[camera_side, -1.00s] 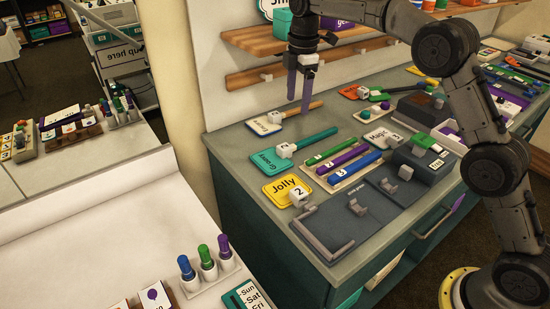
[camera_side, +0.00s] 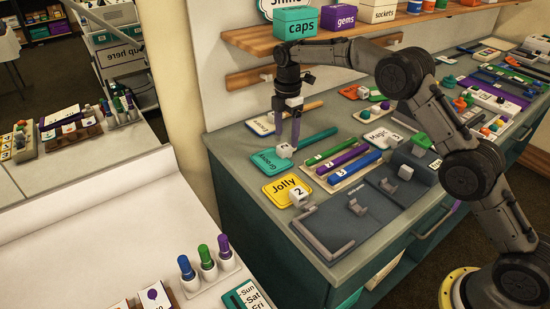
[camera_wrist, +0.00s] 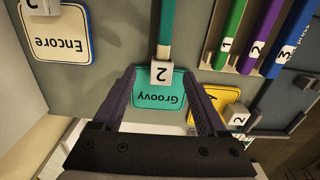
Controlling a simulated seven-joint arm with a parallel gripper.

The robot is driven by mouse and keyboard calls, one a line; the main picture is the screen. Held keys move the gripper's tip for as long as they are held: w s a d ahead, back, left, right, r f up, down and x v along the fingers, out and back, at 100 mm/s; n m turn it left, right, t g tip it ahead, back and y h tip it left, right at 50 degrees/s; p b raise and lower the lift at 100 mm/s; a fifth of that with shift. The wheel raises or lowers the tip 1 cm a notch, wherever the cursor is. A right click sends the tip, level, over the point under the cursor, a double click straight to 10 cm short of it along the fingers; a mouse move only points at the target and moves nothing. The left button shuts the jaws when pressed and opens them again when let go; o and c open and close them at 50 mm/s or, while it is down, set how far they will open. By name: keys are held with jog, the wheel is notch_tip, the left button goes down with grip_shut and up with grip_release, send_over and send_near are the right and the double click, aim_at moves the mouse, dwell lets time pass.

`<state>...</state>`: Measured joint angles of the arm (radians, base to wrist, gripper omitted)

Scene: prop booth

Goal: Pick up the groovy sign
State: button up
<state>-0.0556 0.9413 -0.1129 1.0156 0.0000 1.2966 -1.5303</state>
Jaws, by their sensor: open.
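The groovy sign (camera_side: 268,163) is a teal plate marked "Groovy" with a teal stick and a white block marked 2. It lies flat on the grey counter. In the wrist view the sign (camera_wrist: 160,98) sits between the two purple fingers, with the white block (camera_wrist: 164,72) at its edge. My gripper (camera_side: 296,140) points down over the block end of the sign, fingers apart. It also shows in the wrist view (camera_wrist: 160,90), open and with nothing clamped. I cannot tell how far the fingertips are above the counter.
The yellow Jolly sign (camera_side: 283,189) lies nearer the front, and the Encore sign (camera_wrist: 62,38) lies on the other side. A tray with green, purple and blue sticks (camera_side: 345,172) is to the right. A wooden shelf (camera_side: 260,42) stands behind.

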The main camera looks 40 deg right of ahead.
aim_at(287, 145)
notch_tip(287, 145, down, 5)
jog(key=shift+s+r, duration=0.1)
jog(key=shift+s, duration=0.05)
grip_shut()
dwell(0.4)
